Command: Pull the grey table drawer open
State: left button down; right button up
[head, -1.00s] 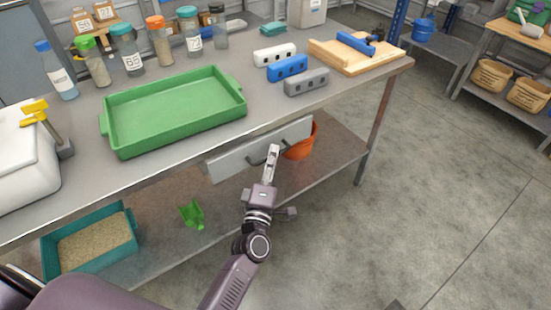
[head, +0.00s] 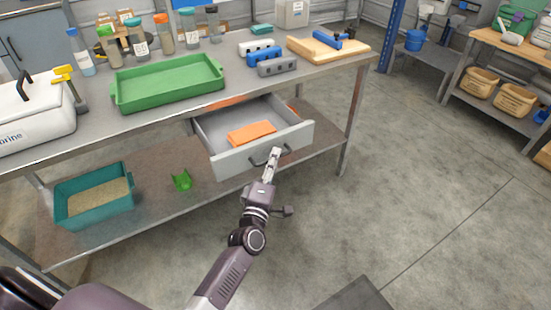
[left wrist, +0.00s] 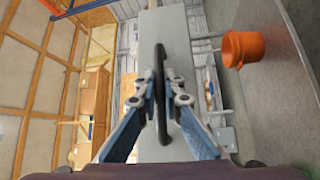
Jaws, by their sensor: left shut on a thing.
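The grey drawer (head: 235,163) stands pulled out from under the table top in the head view. An orange item (head: 251,133) lies flat inside it. The dark bar handle (head: 258,161) is on its front panel. My left gripper (head: 276,153) is shut on the handle near its right end. In the left wrist view the two fingers (left wrist: 160,90) close around the dark handle (left wrist: 184,125) in front of the grey drawer front (left wrist: 165,30). The gripper hides part of the handle. My right gripper is not in view.
The metal table (head: 110,127) holds a green tray (head: 168,82), several bottles and a wooden board (head: 357,52). A teal bin (head: 95,200) and a green scoop (head: 182,181) are on the lower shelf. An orange bucket (left wrist: 243,48) shows in the wrist view. The floor in front is clear.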

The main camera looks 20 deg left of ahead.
pick_arm(q)
jog(key=shift+s+d, duration=0.1)
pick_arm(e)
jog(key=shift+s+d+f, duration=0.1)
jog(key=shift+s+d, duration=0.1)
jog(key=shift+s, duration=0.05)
pick_arm(q)
jog(key=c, duration=2.3)
grip_release()
jog(key=shift+c, duration=0.2)
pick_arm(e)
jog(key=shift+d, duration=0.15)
pick_arm(q)
jog(key=s+d+f, duration=0.1)
jog(key=s, duration=1.1)
jog(key=shift+d+f, duration=0.15)
jog(key=shift+f, duration=0.15)
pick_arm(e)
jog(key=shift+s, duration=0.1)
pick_arm(q)
jog(key=shift+w, duration=0.1)
